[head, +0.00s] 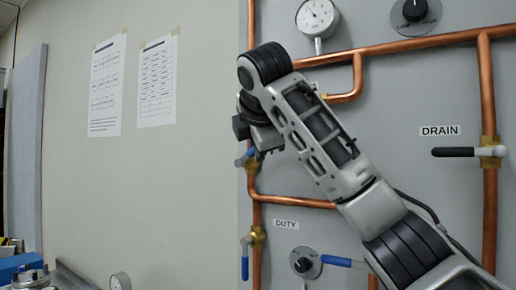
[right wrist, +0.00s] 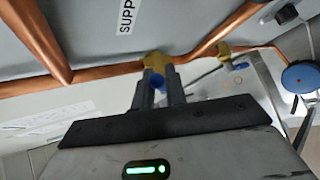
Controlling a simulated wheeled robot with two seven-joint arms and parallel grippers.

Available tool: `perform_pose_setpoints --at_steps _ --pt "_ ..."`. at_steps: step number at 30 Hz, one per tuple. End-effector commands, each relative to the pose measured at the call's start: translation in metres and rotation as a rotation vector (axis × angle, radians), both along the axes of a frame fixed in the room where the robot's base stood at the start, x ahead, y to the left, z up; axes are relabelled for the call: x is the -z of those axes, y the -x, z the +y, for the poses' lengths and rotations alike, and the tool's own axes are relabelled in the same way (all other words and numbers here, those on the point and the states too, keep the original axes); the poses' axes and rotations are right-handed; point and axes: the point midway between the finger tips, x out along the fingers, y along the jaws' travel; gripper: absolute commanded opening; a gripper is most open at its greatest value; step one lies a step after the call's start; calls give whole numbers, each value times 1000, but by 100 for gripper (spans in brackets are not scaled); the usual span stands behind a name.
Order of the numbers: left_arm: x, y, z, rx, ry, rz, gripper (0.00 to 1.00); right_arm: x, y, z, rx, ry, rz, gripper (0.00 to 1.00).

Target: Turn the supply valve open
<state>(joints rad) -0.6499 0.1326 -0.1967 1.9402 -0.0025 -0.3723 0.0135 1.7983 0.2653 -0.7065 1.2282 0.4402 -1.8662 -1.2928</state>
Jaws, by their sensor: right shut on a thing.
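The supply valve shows in the right wrist view as a brass body (right wrist: 156,59) on a copper pipe, beside a label (right wrist: 127,14) reading "SUPP", the rest cut off. Its blue handle (right wrist: 158,79) lies between the fingers of my right gripper (right wrist: 157,85), which is shut on it. My wrist and gripper hide most of the valve there, so the handle's angle is hard to tell. My left gripper is not in view.
Below is the DUTY valve with a hanging blue handle (head: 246,258), beside a selector knob (head: 303,265). The DRAIN valve (head: 490,152) has a black handle pointing left. A gauge (head: 317,18) and another knob (head: 415,10) sit above my arm. The wall at left is clear except for papers (head: 157,82).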

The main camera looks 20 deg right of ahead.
Motion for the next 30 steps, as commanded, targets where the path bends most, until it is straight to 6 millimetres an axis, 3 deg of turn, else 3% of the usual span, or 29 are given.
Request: perform_pose_setpoints --at_steps 3,4,6,18,30 --pt "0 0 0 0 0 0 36 0 0 1 -1 0 0 0" --pt "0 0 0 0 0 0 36 0 0 1 -1 0 0 16" --pt "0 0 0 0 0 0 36 0 0 1 -1 0 0 35" --pt "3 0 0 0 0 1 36 -3 6 2 -2 -2 -3 35" --pt "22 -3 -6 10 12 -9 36 -40 68 18 5 1 -9 35"
